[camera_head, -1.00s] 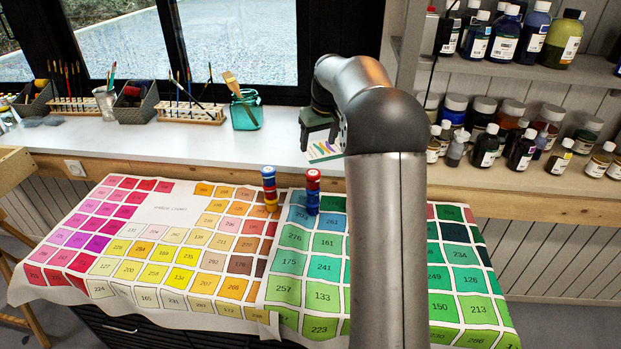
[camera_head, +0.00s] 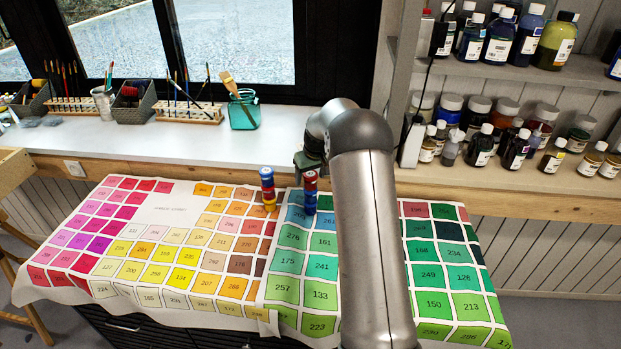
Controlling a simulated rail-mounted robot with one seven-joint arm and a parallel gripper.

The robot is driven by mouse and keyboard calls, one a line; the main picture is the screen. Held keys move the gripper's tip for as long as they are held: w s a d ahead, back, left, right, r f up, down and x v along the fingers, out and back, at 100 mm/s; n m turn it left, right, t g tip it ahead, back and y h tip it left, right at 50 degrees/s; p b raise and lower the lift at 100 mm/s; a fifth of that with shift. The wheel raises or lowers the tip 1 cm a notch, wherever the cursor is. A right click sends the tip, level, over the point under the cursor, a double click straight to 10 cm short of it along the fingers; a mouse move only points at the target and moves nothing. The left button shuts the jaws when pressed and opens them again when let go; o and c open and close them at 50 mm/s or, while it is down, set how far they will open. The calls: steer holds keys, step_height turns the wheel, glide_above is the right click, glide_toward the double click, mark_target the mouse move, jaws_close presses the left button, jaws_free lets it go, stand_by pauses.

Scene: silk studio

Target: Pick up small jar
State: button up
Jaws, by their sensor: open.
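Two short stacks of small jars stand upright side by side on the colour-chart cloth (camera_head: 165,215). The left stack (camera_head: 268,190) shows blue, red and yellow jars. The right stack (camera_head: 310,193) shows red jars above blue ones. My gripper (camera_head: 309,163) is open, close above or just behind the right stack's top. Its fingers are small and partly hidden, so I cannot tell whether they touch a jar. Which jar is the small jar is not clear from the view.
A white sill (camera_head: 190,145) behind holds a teal jar with a brush (camera_head: 243,112), brush racks (camera_head: 188,113) and dark baskets (camera_head: 133,105). Shelves at right hold many bottles (camera_head: 498,40). My arm hides part of the green chart.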

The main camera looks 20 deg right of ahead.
steer(key=shift+x, duration=0.8)
steer(key=c, duration=1.1)
steer(key=shift+r, duration=0.15)
